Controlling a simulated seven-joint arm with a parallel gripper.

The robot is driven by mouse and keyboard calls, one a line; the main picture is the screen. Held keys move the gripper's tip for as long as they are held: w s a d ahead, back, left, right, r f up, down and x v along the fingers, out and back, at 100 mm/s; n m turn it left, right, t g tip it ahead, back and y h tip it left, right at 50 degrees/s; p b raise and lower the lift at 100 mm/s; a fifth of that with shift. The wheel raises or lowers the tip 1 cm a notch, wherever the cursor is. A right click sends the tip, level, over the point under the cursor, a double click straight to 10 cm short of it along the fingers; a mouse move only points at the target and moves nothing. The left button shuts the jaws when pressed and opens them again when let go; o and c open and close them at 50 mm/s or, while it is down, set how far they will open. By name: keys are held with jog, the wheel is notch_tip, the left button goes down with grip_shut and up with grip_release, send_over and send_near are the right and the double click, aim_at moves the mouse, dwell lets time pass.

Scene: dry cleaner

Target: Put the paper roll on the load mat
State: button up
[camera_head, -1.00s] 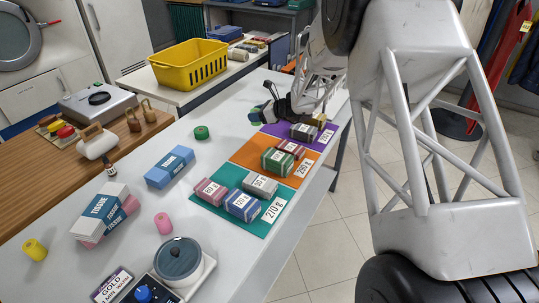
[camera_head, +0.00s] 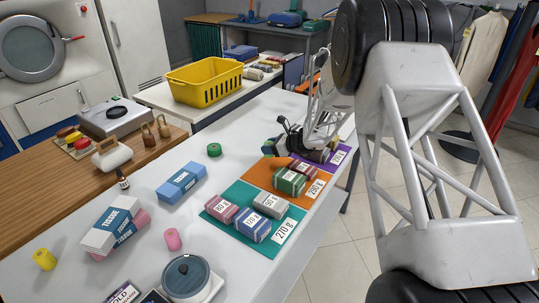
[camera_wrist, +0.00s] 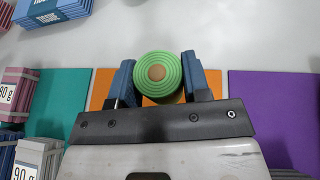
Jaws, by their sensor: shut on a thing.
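My gripper (camera_wrist: 158,78) is shut on a green paper roll (camera_wrist: 157,72) with a brown core, its round end facing the wrist camera. Blue fingers press on both sides. In the head view my gripper (camera_head: 275,146) is at the far left edge of the load mat, where orange and purple parts meet; the held roll is mostly hidden there. The mat has teal (camera_head: 222,215), orange (camera_head: 255,176) and purple (camera_wrist: 272,105) parts with weight labels. In the wrist view the roll overlaps the orange part's edge. Its height above the surface is unclear.
Labelled packs stand on the mat: pink (camera_head: 222,211), blue (camera_head: 254,228), grey (camera_head: 271,205) and green (camera_head: 288,181). Another green roll (camera_head: 214,150), a blue pack (camera_head: 181,182) and a pink roll (camera_head: 173,239) are on the white table. Bare table lies left of the mat.

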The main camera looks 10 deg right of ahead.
jog(key=shift+f, duration=1.9)
jog(key=shift+f, duration=0.1)
jog(key=o, duration=0.9)
jog(key=shift+f, duration=0.1)
jog(key=shift+r, duration=0.2)
jog(key=shift+s+d+r, duration=0.1)
jog(key=shift+d, duration=0.1)
jog(key=v, duration=1.1)
jog(key=shift+s+d, duration=0.2)
jog(key=shift+r, duration=0.15)
